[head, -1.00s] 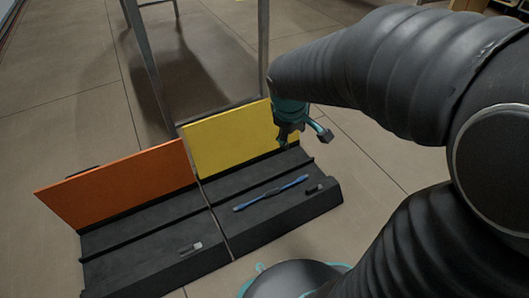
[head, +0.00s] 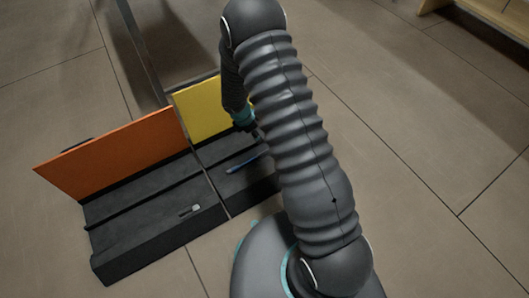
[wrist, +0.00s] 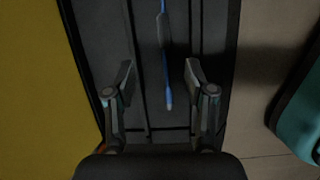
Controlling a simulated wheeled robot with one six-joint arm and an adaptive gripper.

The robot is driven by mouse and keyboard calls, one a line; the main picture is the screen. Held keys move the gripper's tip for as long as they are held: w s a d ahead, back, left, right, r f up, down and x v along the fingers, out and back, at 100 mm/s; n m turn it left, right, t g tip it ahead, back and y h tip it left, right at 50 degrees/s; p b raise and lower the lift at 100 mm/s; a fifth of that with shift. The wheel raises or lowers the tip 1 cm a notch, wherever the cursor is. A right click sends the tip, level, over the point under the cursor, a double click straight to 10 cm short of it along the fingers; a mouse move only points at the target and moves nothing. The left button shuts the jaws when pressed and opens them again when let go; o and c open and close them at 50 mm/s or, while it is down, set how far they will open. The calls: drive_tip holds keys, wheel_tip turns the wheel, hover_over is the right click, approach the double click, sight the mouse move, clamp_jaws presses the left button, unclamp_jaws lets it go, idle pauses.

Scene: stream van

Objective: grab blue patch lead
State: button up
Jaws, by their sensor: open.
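The blue patch lead (head: 244,164) lies on the dark tray (head: 212,162) in front of the yellow panel, partly hidden by my arm in the head view. In the wrist view the blue lead (wrist: 166,75) runs lengthwise down the tray, with a dark sleeve at its upper part and its near end lying between my fingers. My gripper (wrist: 159,88) is open, one finger on each side of the lead, and touches nothing that I can see. In the head view my gripper (head: 253,130) is mostly hidden behind my arm, near the yellow panel.
A yellow panel (head: 200,110) and an orange panel (head: 115,170) stand upright along the back of the trays. A small grey piece (head: 189,210) lies on the left tray (head: 140,238). A metal frame leg (head: 140,50) stands behind. Open floor lies to the right.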

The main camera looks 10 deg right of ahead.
drive_tip(key=b, duration=0.2)
hover_over(264, 152)
drive_tip(key=a, duration=0.2)
drive_tip(key=shift+n, duration=0.3)
drive_tip(key=f, duration=0.9)
drive_tip(key=shift+s+d+f, duration=0.1)
drive_tip(key=shift+s+f, duration=0.1)
drive_tip(key=shift+f, duration=0.1)
drive_tip(key=shift+b+x, duration=0.35)
drive_tip(key=shift+x, duration=2.6)
drive_tip(key=shift+s, duration=0.15)
clamp_jaws()
